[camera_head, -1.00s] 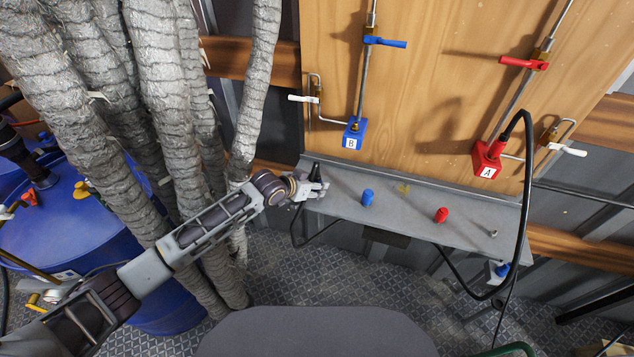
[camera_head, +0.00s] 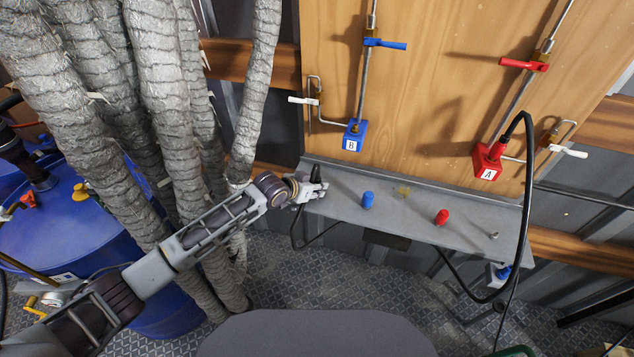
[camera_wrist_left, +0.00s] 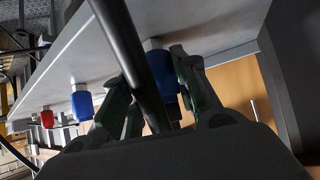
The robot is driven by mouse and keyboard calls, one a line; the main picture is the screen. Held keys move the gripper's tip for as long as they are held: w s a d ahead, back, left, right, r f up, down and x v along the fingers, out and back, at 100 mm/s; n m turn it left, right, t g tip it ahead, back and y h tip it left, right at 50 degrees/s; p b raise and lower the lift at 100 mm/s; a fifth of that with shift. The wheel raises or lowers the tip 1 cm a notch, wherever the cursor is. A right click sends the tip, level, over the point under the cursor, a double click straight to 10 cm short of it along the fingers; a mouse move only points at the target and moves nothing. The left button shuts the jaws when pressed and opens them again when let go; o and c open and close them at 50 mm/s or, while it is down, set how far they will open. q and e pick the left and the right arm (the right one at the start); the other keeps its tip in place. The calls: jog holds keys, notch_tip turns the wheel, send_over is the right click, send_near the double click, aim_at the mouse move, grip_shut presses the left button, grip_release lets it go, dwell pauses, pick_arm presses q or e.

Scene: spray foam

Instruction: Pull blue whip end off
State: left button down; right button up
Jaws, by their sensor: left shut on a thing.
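The blue whip end (camera_wrist_left: 163,75) is between my left gripper's fingers (camera_wrist_left: 155,100) in the left wrist view, still against a pale fitting on the grey shelf (camera_wrist_left: 65,75). A black hose (camera_wrist_left: 130,45) crosses in front of it. In the head view my left gripper (camera_head: 318,189) is shut at the left end of the shelf (camera_head: 440,212). The blue of the whip end is hidden there by the fingers; a dark upright piece (camera_head: 315,174) shows beside them. The black hose (camera_head: 293,232) loops below the shelf. My right gripper is not in view.
A blue cap (camera_head: 368,200) and a red cap (camera_head: 442,217) stand on the shelf. Blue block B (camera_head: 354,136) and red block A (camera_head: 488,161), with a black hose, are on the wooden panel above. Thick grey wrapped hoses (camera_head: 165,90) hang close behind my left arm.

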aim_at(315, 172)
pick_arm(q)
jog(key=shift+r, duration=0.2)
dwell(0.6)
jog(key=shift+r+p, duration=0.35)
jog(key=shift+p, duration=0.2)
jog(key=shift+r+p, duration=2.7)
jog(key=shift+p, duration=0.05)
jog(key=shift+r, duration=0.15)
